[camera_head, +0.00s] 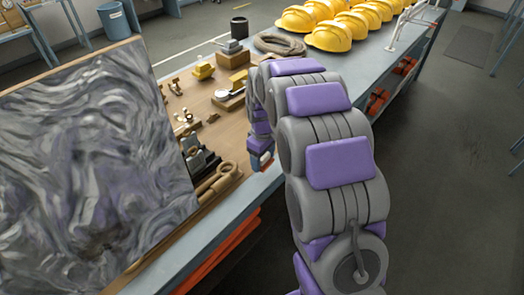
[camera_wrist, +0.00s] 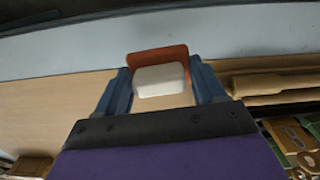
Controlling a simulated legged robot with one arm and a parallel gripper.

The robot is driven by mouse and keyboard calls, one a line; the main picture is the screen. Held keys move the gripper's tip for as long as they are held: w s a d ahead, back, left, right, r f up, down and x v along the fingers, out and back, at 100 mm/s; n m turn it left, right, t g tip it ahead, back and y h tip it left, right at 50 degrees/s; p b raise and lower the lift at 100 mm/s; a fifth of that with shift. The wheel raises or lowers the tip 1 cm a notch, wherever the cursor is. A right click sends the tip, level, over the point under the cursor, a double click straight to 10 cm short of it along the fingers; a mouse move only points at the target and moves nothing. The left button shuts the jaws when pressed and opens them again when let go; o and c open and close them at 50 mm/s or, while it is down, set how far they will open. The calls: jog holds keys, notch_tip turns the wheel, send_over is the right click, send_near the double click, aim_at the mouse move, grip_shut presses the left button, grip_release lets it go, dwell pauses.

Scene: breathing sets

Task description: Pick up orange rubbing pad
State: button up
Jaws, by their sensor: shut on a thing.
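The orange rubbing pad (camera_wrist: 150,57) shows in the wrist view between the two blue fingers of my gripper (camera_wrist: 162,80). A pale, whitish block-like face is on its near side. The fingers press on its left and right sides, so my gripper is shut on it. In the head view, my gripper (camera_head: 261,158) is at the table's front edge, with a small orange-red bit of the pad (camera_head: 266,160) at its tip. Most of the pad is hidden there. I cannot tell how far it is above the table.
The wooden work surface (camera_head: 228,140) holds brown rolls (camera_head: 218,180), dark tools and small yellow items. A large grey, marbled panel (camera_head: 85,165) stands at left. Several yellow helmets (camera_head: 332,36) and a coiled rope (camera_head: 279,44) sit at the back. Open floor lies right.

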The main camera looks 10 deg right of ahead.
jog(key=s+a+r+p, duration=0.1)
jog(key=s+a+p, duration=0.1)
jog(key=s, duration=1)
jog(key=shift+s, duration=0.15)
jog(key=shift+a+r, duration=0.1)
